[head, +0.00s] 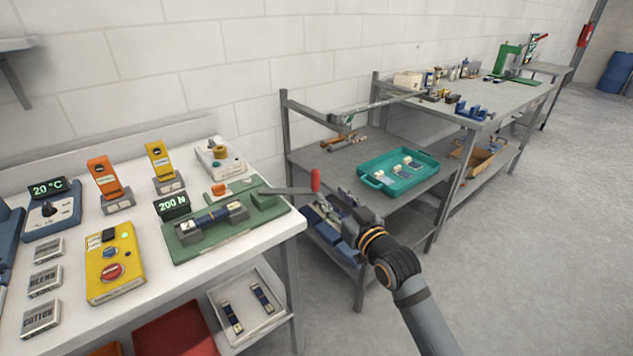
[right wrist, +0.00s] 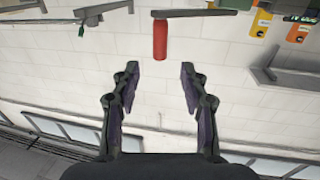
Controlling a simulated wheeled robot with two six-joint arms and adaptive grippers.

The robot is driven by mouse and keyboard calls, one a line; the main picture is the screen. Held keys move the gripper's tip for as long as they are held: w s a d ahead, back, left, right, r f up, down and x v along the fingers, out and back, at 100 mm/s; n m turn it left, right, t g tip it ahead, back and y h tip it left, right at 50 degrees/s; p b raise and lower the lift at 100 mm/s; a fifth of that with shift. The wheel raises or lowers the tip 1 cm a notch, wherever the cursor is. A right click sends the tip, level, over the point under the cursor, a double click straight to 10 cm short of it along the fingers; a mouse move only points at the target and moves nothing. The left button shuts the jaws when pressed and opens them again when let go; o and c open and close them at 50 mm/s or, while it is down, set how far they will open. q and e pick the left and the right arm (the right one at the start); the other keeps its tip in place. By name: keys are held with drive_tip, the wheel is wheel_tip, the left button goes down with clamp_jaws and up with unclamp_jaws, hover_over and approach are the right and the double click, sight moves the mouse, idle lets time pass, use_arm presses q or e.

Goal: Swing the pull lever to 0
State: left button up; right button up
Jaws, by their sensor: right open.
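The pull lever (head: 288,191) is a grey bar with an upright red grip (head: 316,181) at its end. It reaches out to the right from the green tester (head: 187,244), past the table's right edge. A display (head: 173,206) on the tester reads 200 N. My right gripper (head: 335,203) is just right of and below the red grip. In the right wrist view, the gripper (right wrist: 159,74) is open and empty, and the red grip (right wrist: 160,41) hangs centred just beyond the fingertips, apart from them. My left gripper is out of view.
The white table (head: 70,318) carries a yellow box (head: 114,262), a 20 °C dial unit (head: 50,208) and orange and yellow stands. A lower shelf holds a white tray (head: 280,318). To the right, a grey rack (head: 364,293) carries a teal tray (head: 432,181). Floor at the right is clear.

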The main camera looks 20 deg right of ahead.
sight(317, 180)
drive_tip(key=w, duration=0.3)
drive_tip(key=w+a, duration=0.1)
drive_tip(key=w, duration=0.6)
drive_tip(key=shift+w+a, duration=0.15)
drive_tip(key=shift+a, duration=0.2)
clamp_jaws()
drive_tip(key=shift+f, duration=0.1)
